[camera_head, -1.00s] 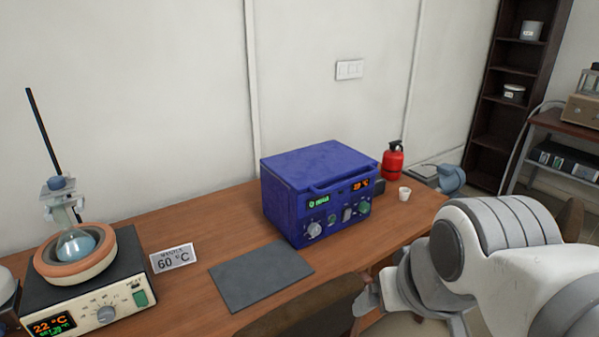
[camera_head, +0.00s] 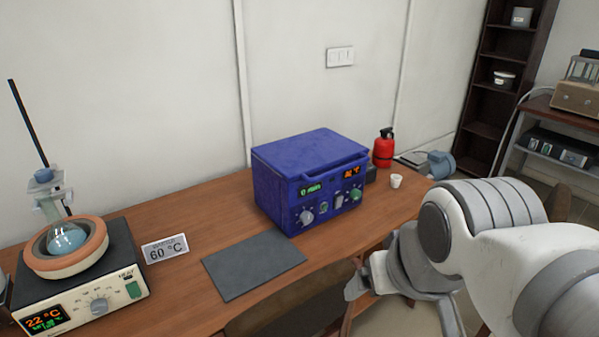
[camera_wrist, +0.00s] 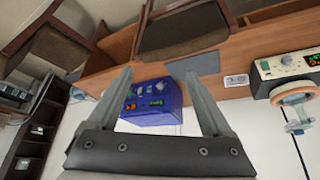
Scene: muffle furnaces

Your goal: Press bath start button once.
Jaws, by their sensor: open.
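A blue box-shaped unit (camera_head: 310,170) stands on the wooden bench. Its front has a green display, an orange display, a grey knob, switches and a green control (camera_head: 355,194) at the right. A cream hotplate unit (camera_head: 85,310) at the left has a round bath holding a flask, a knob, a 22 °C display and a green button (camera_head: 133,289). My gripper (camera_wrist: 158,73) is open and empty. The blue unit (camera_wrist: 152,103) appears beyond and between its fingers, apart from them. In the head view, the arm is at the right, off the bench front.
A grey mat (camera_head: 253,264) and a 60 °C sign (camera_head: 165,248) lie between the units. A white cup (camera_head: 396,181) and red extinguisher (camera_head: 384,148) stand right of the blue unit. A chair back (camera_head: 290,305) is at the bench's front edge.

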